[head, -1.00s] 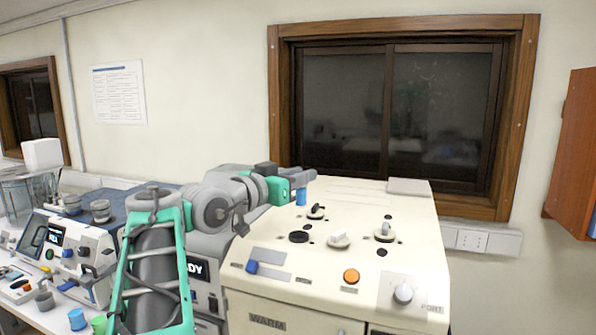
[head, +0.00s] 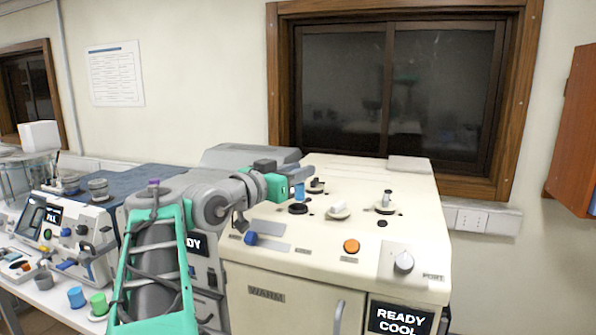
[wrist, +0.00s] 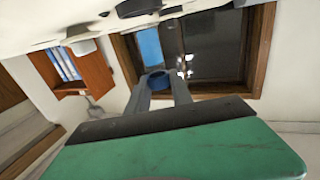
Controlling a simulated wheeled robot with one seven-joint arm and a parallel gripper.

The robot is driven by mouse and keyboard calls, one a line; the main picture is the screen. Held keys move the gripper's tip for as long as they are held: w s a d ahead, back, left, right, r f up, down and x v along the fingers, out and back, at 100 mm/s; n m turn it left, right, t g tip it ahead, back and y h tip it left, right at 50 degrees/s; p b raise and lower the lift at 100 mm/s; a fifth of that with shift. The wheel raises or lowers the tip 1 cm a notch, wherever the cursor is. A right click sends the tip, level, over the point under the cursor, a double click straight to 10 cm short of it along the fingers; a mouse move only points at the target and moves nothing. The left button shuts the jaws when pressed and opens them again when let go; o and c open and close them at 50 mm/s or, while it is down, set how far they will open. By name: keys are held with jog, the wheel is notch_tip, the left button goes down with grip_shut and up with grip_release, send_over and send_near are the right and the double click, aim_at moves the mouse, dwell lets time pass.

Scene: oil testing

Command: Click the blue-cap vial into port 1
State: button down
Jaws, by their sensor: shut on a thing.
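The blue-cap vial (head: 299,191) is held by my gripper (head: 301,175) and hangs over the top of the cream machine (head: 250,290). A black round opening (head: 298,208) on the machine top lies just below and in front of the vial in the head view. I cannot tell whether the vial's lower end touches it. In the wrist view my gripper (wrist: 160,82) is shut on the vial, whose blue part (wrist: 150,46) shows beyond the fingers. No number for port 1 is readable.
White-based fittings (head: 338,210) and (head: 385,208) and a dark fitting (head: 316,186) stand close to the right of the vial. A display (head: 401,319) reads READY COOL.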

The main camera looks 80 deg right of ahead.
aim_at(297, 192)
jog(key=shift+w+a+f+b, duration=0.15)
jog(key=shift+a+b, duration=0.05)
jog(key=shift+b, duration=0.3)
dwell(0.4)
jog(key=shift+f+b, duration=0.2)
jog(key=shift+b, duration=0.2)
dwell(0.4)
jog(key=shift+f+b, duration=0.8)
jog(key=shift+b, duration=0.15)
jog(key=shift+f+b, duration=0.35)
jog(key=shift+f, duration=0.05)
jog(key=shift+f+b, duration=0.9)
jog(key=shift+b, duration=0.1)
dwell(0.7)
jog(key=c, duration=1.1)
grip_release()
jog(key=shift+o, duration=0.2)
